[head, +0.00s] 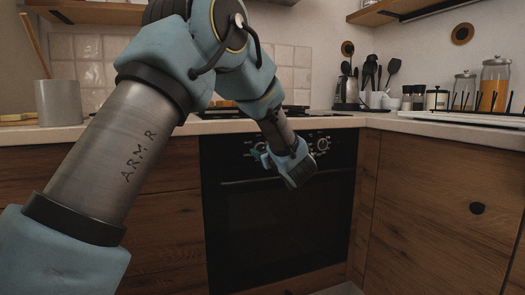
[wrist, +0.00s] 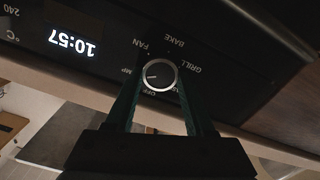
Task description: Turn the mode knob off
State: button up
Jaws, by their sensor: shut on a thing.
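The mode knob (wrist: 159,75) is a round dark knob with a silver rim on the black oven panel, with FAN, BAKE, GRILL, OFF and a partly covered "MP" label around it. The wrist view shows the panel upside down. The pale mark on the knob points left in that view, toward the "MP" label and not at OFF. My gripper (wrist: 158,88) has its dark green fingers on either side of the knob, shut on it. In the head view my gripper (head: 264,156) is at the left knob of the oven (head: 270,230) and mostly hides it.
A second knob (head: 322,144) is on the right of the panel. A lit clock (wrist: 72,42) reads 10:57. The countertop (head: 440,130) juts above the panel, with jars and utensils at the back right. The space before the oven door is free.

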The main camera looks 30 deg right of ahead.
grip_shut()
jog(key=shift+f+n, duration=0.1)
jog(key=shift+n, duration=0.2)
jog(key=n+b, duration=0.5)
jog(key=shift+a+f, duration=0.1)
jog(key=shift+f, duration=0.1)
jog(key=n+b, duration=0.3)
jog(key=shift+n, duration=0.4)
jog(key=shift+n+b, duration=1)
jog(key=shift+n, duration=0.2)
jog(key=shift+r, duration=0.1)
